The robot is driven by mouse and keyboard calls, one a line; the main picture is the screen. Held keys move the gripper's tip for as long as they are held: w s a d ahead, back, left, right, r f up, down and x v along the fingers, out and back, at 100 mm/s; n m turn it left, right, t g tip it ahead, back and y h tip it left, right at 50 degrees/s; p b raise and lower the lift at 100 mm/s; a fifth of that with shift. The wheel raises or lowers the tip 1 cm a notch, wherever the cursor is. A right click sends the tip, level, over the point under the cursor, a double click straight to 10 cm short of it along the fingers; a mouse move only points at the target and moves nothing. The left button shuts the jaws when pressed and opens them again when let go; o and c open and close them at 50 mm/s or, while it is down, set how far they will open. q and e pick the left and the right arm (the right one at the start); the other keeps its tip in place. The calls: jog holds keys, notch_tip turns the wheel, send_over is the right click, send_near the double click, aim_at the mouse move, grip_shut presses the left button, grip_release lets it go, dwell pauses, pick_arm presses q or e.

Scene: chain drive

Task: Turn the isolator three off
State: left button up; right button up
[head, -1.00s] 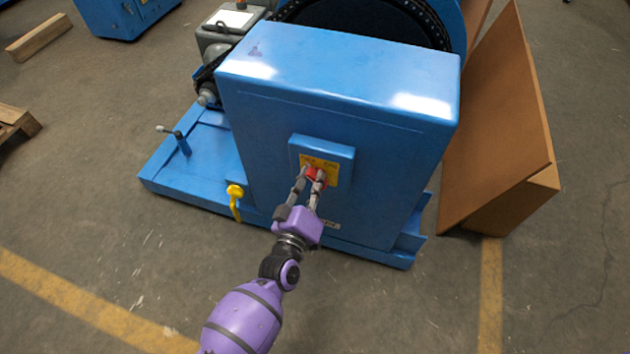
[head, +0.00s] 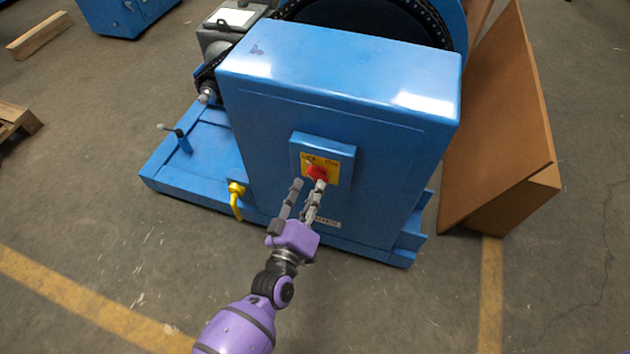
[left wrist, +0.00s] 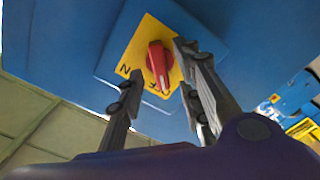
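The isolator is a red rotary knob (head: 318,173) on a yellow plate (head: 331,180), set in a raised blue panel on the front of a blue machine housing. In the left wrist view the red knob (left wrist: 158,63) has a white mark on its lower end, pointing toward the letters OFF; an N shows at the left of the plate. My left gripper (head: 308,186) is open, with its fingers spread just in front of and below the knob. One fingertip is close beside the knob; I cannot tell whether it touches. My right gripper is not in view.
A yellow bent handle (head: 236,203) sticks out at the housing's lower left. A small lever (head: 182,140) stands on the blue base. Brown boards (head: 497,130) lean at the right. The concrete floor in front is clear.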

pick_arm(q)
jog(key=v, duration=0.8)
jog(key=shift+s, duration=0.1)
